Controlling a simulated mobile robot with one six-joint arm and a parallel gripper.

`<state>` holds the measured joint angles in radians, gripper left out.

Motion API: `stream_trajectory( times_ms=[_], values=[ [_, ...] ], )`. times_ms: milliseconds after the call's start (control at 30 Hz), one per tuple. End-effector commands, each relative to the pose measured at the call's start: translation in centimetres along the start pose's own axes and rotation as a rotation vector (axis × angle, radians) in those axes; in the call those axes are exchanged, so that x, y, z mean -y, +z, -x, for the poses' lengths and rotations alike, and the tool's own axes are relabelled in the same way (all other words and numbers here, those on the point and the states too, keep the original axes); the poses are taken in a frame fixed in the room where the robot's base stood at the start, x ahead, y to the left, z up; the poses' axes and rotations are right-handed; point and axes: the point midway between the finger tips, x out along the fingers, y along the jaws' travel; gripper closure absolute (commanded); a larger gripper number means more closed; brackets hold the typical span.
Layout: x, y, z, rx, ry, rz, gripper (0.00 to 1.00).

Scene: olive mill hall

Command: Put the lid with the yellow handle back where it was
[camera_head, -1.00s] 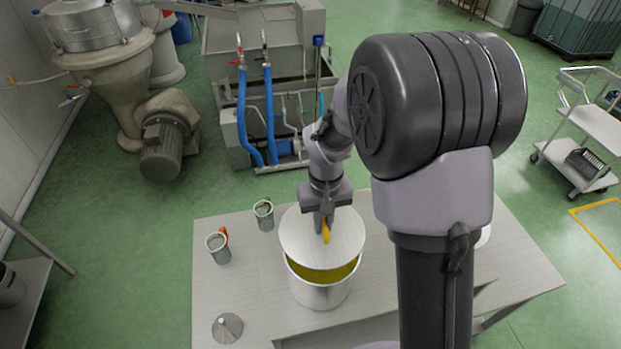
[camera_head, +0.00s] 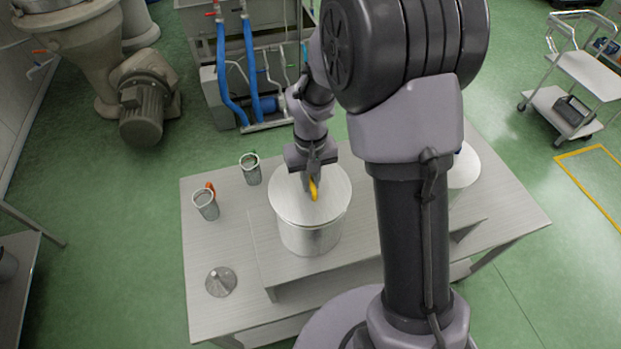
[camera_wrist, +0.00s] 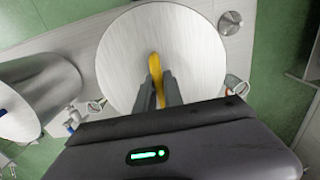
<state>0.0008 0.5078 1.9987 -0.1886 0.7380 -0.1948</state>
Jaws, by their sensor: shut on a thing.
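The round grey lid (camera_head: 287,199) with the yellow handle (camera_head: 314,190) lies level over the top of the metal pot (camera_head: 310,240) on the table. It covers the opening, and no oil shows. I cannot tell whether its rim is fully seated. My gripper (camera_head: 312,179) is above the lid, shut on the handle. In the wrist view the lid (camera_wrist: 190,50) fills the upper middle, with the handle (camera_wrist: 155,68) between the fingers (camera_wrist: 157,88). The lid hides the pot there.
Two metal cups (camera_head: 251,172) (camera_head: 206,206) stand left of the pot on the table (camera_head: 222,245). A small grey conical disc (camera_head: 221,282) lies at front left. A large pale round vessel (camera_head: 465,168) stands right, behind my arm. The table's left part is mostly free.

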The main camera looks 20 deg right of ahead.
Motion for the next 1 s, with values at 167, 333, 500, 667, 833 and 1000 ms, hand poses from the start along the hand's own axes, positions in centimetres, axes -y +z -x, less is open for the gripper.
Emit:
stream_trajectory(
  times_ms=[167,333,500,667,833,1000],
  values=[
    [0.0,0.0,-0.1,-0.001,0.000,0.000,1.00],
    [0.0,0.0,-0.1,-0.001,0.000,0.000,0.62],
    [0.0,0.0,-0.1,-0.001,0.000,0.000,0.62],
    [0.0,-0.1,0.3,-0.002,0.000,0.000,0.62],
    [0.0,-0.2,3.6,-0.007,0.000,0.000,0.62],
    [0.0,-0.2,9.3,-0.008,0.000,-0.001,0.62]
  ],
)
